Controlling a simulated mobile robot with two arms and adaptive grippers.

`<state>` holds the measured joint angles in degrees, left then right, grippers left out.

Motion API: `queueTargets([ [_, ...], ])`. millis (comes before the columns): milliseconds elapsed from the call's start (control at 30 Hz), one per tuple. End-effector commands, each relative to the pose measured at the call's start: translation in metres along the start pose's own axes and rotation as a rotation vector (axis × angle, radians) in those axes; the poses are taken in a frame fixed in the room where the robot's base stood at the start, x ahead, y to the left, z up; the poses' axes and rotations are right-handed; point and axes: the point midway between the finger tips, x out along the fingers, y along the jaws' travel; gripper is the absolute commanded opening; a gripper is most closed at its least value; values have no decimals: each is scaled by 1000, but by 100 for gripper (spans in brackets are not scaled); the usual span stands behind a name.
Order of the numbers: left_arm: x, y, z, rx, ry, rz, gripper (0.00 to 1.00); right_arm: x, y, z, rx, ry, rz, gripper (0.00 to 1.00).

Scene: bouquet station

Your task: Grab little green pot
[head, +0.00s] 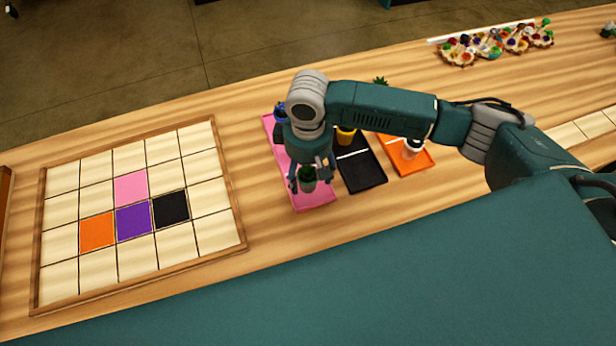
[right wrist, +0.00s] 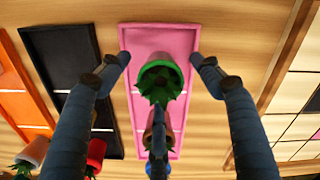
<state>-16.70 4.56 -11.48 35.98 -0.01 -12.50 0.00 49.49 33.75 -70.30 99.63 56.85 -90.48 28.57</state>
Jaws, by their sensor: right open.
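The little green pot (right wrist: 172,72), with a dark green plant, stands near one end of the pink tray (right wrist: 183,38). In the head view the green pot (head: 308,184) is partly hidden by my gripper. My right gripper (head: 304,182) points down over the tray's near end. In the right wrist view my right gripper (right wrist: 160,60) is open, with two fingers to either side of the pot and a gap on both sides. A third finger sits in the lower middle, below the pot in the picture. My left gripper is not in view.
A blue pot (head: 280,111) stands at the pink tray's far end. The black tray (head: 361,172) with a yellow pot (head: 346,136) and the orange tray (head: 420,161) with a white pot (head: 412,147) are to the right. A tiled board (head: 97,265) lies left.

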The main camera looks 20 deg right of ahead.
Motion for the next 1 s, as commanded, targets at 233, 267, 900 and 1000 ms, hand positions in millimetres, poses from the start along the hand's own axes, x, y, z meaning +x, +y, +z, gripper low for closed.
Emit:
queueTargets([
  [233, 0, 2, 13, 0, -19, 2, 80, 0, 0, 0, 0, 0, 0, 37],
  [267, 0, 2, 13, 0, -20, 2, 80, 0, 0, 0, 0, 0, 0, 31],
  [900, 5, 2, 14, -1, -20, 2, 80, -21, 0, -2, 0, 7, 0, 3],
  [1000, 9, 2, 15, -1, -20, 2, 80, -39, 0, -2, -1, 8, 1, 3],
])
